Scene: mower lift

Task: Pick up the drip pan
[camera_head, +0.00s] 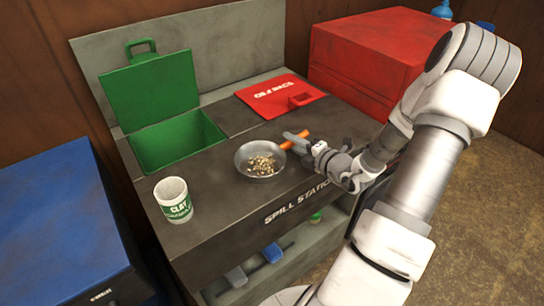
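The drip pan (246,166) looks to be the shallow round metal dish on the dark top of the spill station, with tan granules (263,165) in it. It stands level, right of the open green bin. My gripper (294,139) is just right of the pan, low over the counter, with its fingers pointing left toward the pan's rim. A slim orange object (302,135) lies at the fingers, partly hidden by them. I cannot tell whether the gripper touches the pan or the orange object, or how far its fingers are apart.
A white and green cup marked CLAY (174,199) stands at the counter's front left. The green bin (178,141) has its lid raised. A red lid (280,95) lies behind the pan. A red cabinet (365,50) is at the back right, a blue cabinet (62,225) at left.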

